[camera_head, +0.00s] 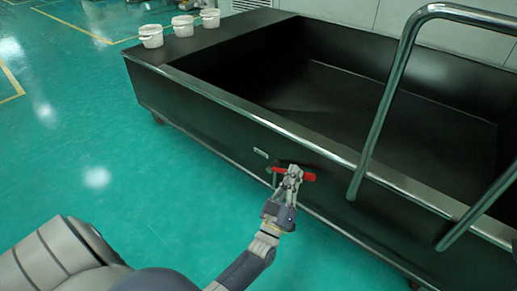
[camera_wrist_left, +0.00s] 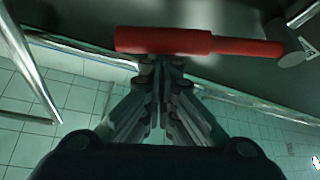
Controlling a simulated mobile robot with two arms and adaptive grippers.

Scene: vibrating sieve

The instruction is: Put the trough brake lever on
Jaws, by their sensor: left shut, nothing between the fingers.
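The brake lever (camera_head: 308,177) is a red handle on the side wall of the black trough (camera_head: 195,108), below its metal rim. In the left wrist view the red lever (camera_wrist_left: 165,40) lies nearly level across the top, with a grey round end (camera_wrist_left: 284,48) at its right. My left gripper (camera_head: 292,170) is at the lever and covers part of it. In the left wrist view the fingertips of the left gripper (camera_wrist_left: 161,62) are together, just below the red handle, with nothing between them. I cannot tell if they touch it. My right gripper is not in view.
A bent metal handrail (camera_head: 385,105) rises from the trough's near side, right of the lever. Several white buckets (camera_head: 151,36) stand on the trough's far left ledge. A small label (camera_head: 260,153) is left of the lever. The green floor (camera_head: 90,150) at left is clear.

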